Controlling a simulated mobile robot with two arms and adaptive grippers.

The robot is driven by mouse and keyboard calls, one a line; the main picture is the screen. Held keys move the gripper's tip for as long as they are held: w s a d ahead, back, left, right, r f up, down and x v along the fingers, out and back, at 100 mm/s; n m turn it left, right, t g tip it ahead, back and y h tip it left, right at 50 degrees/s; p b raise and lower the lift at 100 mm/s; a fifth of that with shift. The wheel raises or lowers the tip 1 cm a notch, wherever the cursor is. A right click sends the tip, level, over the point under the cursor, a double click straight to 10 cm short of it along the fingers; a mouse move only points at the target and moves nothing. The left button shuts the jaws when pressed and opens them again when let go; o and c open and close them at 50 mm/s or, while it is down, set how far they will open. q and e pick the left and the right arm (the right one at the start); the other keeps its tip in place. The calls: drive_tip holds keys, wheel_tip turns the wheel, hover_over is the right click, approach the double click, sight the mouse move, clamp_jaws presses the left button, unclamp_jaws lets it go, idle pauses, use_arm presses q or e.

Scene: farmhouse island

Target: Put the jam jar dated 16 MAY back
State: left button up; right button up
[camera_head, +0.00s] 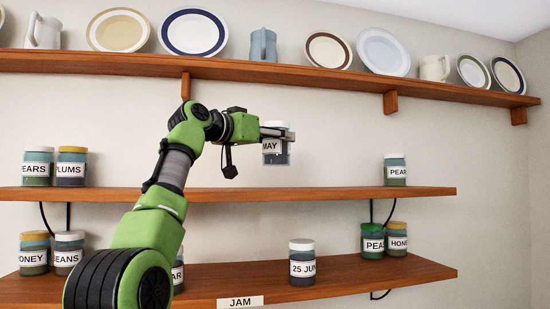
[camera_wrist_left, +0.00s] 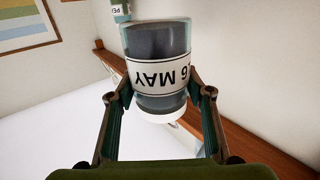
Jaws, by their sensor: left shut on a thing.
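My left gripper (camera_head: 284,133) is shut on a jam jar (camera_head: 275,157) with a dark filling and a white label. The label partly reads "MAY" in the head view. In the left wrist view the jar (camera_wrist_left: 158,45) appears upside down, its label reading "6 MAY"; any digit before the 6 is out of sight. The jar hangs upright in the air above the middle shelf. A "JAM" tag (camera_head: 240,302) is on the front edge of the lower shelf (camera_head: 370,275). A "25 JUN" jar (camera_head: 302,268) stands on that shelf. My right gripper is not in view.
My arm partly hides a jar (camera_head: 178,277) on the lower shelf. Honey and beans jars (camera_head: 69,258) stand left; peas and honey jars (camera_head: 397,240) stand right. The middle shelf (camera_head: 330,194) carries jars at both ends. Plates and jugs line the top shelf (camera_head: 300,75).

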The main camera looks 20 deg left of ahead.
sight(275, 163)
use_arm(q)
drive_tip(key=w+f, duration=0.2)
drive_tip(key=shift+a+f, duration=0.3)
drive_tip(key=shift+f, duration=0.85)
drive_tip(key=shift+w+a+f, duration=0.1)
drive_tip(key=shift+w+f, duration=0.1)
drive_tip(key=shift+f, duration=0.55)
drive_tip(key=shift+s, duration=0.1)
drive_tip(key=shift+s, duration=0.1)
drive_tip(key=shift+f, duration=0.15)
drive_tip(key=o, duration=1.4)
drive_tip(key=shift+f, duration=0.15)
drive_tip(key=shift+o, duration=0.2)
